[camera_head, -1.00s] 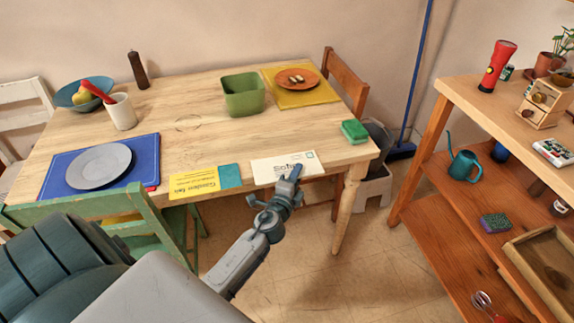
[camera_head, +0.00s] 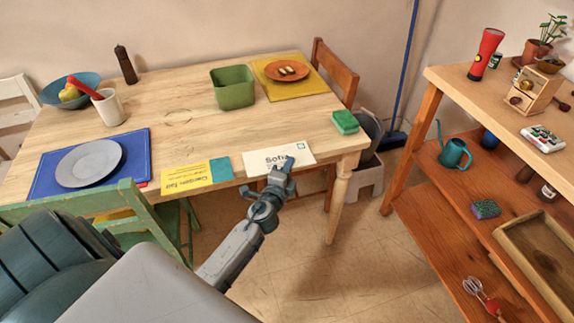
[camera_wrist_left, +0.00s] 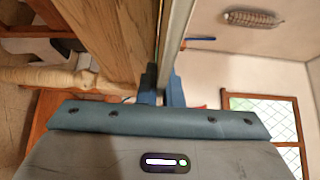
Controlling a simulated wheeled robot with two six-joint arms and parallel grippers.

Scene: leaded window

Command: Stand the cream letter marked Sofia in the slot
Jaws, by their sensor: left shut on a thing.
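The cream letter marked Sofia (camera_head: 262,159) lies at the front edge of the wooden table, near its right corner, its writing and a small stamp facing up. My left gripper (camera_head: 286,170) comes from below and in front and is shut on the letter's front edge, covering a little of its face. In the left wrist view, a pale strip that seems to be the letter (camera_wrist_left: 178,38), seen edge-on, runs up from between the blue fingertips (camera_wrist_left: 160,88). My right gripper is not in view. I cannot make out the slot.
A yellow and teal flyer (camera_head: 190,178) lies just left of the letter. A green and yellow sponge (camera_head: 345,122) is near the table (camera_head: 170,135) corner. A green bin (camera_head: 232,90) stands farther back. A green chair (camera_head: 125,200) stands in front; shelves (camera_head: 425,205) stand right.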

